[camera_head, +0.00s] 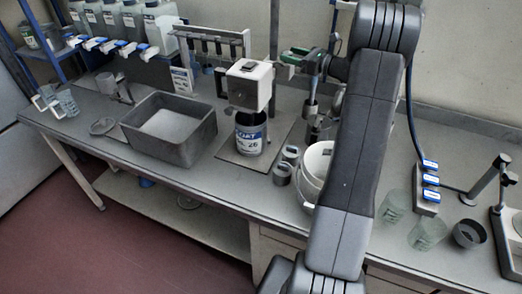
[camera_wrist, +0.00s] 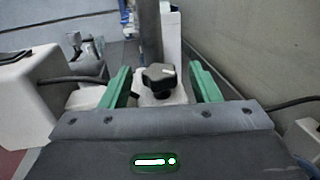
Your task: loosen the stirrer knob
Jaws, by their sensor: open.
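The stirrer knob (camera_wrist: 158,79) is black and lobed, with a white mark on top, in the middle of the wrist view. It sits on a pale clamp block by the grey upright post (camera_wrist: 150,30). My gripper (camera_wrist: 160,68) is open, with one green finger on each side of the knob and a visible gap on both sides. The stirrer's white head (camera_head: 249,84) hangs over a labelled can (camera_head: 250,138) in the head view, just left of my gripper (camera_head: 291,57). The knob cannot be made out in the head view.
A grey tub (camera_head: 203,139) stands left of the can, and a white bucket (camera_head: 313,168) stands to its right, partly behind my arm. A dark cable (camera_wrist: 75,79) runs beside the left finger. The wall (camera_wrist: 250,50) is close on the right in the wrist view.

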